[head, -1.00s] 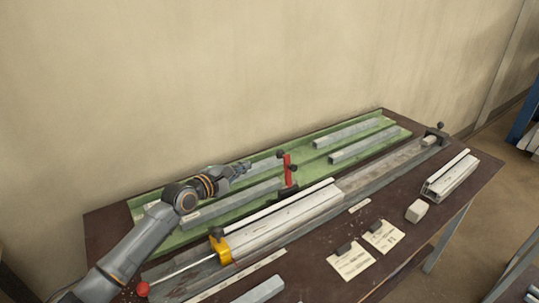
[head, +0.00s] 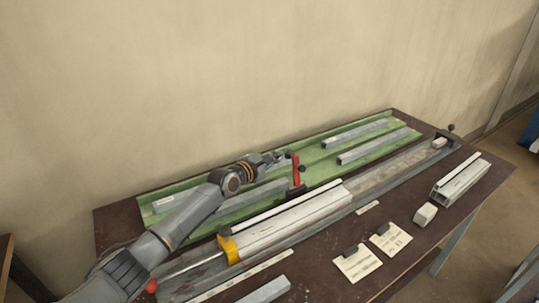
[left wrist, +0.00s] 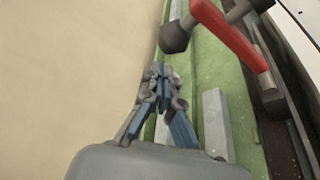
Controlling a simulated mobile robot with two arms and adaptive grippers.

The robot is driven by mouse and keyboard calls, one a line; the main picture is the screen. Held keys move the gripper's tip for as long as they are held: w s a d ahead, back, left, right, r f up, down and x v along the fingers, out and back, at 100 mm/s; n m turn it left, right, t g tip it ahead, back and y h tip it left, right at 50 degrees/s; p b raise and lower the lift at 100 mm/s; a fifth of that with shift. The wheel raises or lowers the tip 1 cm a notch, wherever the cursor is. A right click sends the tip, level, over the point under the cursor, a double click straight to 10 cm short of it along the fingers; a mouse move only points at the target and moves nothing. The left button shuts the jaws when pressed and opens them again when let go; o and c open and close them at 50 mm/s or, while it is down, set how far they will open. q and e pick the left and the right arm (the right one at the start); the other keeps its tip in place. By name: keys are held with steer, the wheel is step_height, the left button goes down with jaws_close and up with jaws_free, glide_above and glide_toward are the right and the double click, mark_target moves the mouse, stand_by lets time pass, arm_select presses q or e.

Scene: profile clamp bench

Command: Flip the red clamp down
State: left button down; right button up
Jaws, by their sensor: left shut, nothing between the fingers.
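The red clamp (head: 296,170) stands upright behind the pale profile (head: 290,213), with dark knobs near its top. In the left wrist view its red lever (left wrist: 232,38) runs across the upper right, with a dark round knob (left wrist: 174,38) to its left. My left gripper (head: 280,157) is shut and empty, just left of the clamp's upper end. In the left wrist view its closed fingers (left wrist: 160,78) point toward the knob, with a small visible gap. Whether they touch any hidden part of the clamp, I cannot tell. My right gripper is not in view.
A green tray (head: 175,226) with several grey bars lies along the wall under my left arm. A yellow block (head: 228,249) and a rod with a red ball (head: 152,286) sit at the profile's left end. Two paper cards (head: 357,264) lie in front.

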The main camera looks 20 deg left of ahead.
arm_select(q)
steer(key=shift+s+d+r+p, duration=0.45)
steer(key=shift+s+d, duration=0.05)
steer(key=shift+d, duration=0.2)
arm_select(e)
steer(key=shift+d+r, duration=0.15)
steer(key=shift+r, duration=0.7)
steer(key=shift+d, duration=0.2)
